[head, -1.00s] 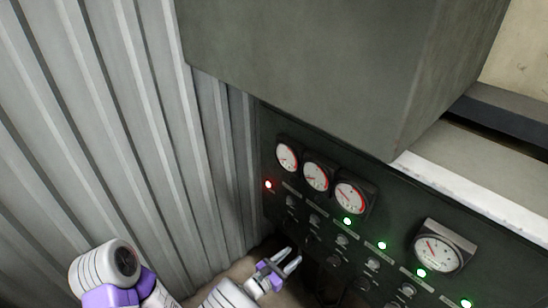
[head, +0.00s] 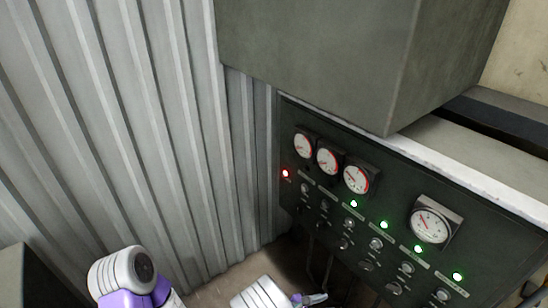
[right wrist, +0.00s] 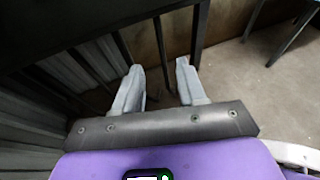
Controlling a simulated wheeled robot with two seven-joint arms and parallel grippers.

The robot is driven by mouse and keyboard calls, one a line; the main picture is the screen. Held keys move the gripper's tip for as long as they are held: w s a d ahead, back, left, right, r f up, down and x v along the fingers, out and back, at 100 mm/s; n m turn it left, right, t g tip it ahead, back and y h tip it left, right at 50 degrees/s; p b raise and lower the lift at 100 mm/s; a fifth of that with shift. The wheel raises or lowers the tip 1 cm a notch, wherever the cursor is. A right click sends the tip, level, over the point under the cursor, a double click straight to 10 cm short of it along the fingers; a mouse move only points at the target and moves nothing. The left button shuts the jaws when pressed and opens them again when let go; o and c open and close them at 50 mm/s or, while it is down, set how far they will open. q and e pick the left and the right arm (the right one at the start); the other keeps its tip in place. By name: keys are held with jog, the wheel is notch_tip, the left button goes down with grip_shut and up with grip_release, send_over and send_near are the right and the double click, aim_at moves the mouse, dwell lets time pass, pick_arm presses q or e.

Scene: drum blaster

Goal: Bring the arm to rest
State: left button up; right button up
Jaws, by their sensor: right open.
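My right gripper (right wrist: 159,68) is open in the right wrist view, with its two grey fingers apart and nothing between them. Dark metal bars stand just beyond the fingertips. In the head view a gripper (head: 312,298), which I take to be this one, shows only in part at the bottom edge, below the control panel (head: 330,215). A white and purple arm link of mine shows at the lower left. My left gripper is not seen.
The panel carries several dials, knobs, green lights and one red light (head: 285,173). A large grey box (head: 310,60) overhangs it. A corrugated wall (head: 120,130) stands at the left. Bare floor (right wrist: 250,90) shows at the right in the right wrist view.

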jog(key=s+f+m+g+y, duration=0.4)
jog(key=s+f, duration=0.1)
jog(key=s, duration=0.3)
jog(key=s+f+m+g+y, duration=0.3)
jog(key=s+f+m+g, duration=0.15)
jog(key=s, duration=0.45)
jog(key=s+a+m+g+y, duration=0.1)
jog(key=s+a+m+y, duration=0.4)
jog(key=m+y, duration=0.15)
jog(key=w+r+m+t+y, duration=0.1)
jog(key=m, duration=0.2)
jog(key=w+r+m+t+y, duration=0.1)
jog(key=m+t, duration=0.1)
jog(key=m, duration=0.2)
jog(key=w+a+r+m+t+y, duration=0.1)
jog(key=m+t, duration=0.1)
jog(key=m, duration=0.1)
jog(key=shift+w+a+r+y, duration=0.1)
jog(key=shift+w+r+y, duration=0.15)
jog(key=shift+r+y, duration=0.1)
jog(key=shift+a, duration=0.1)
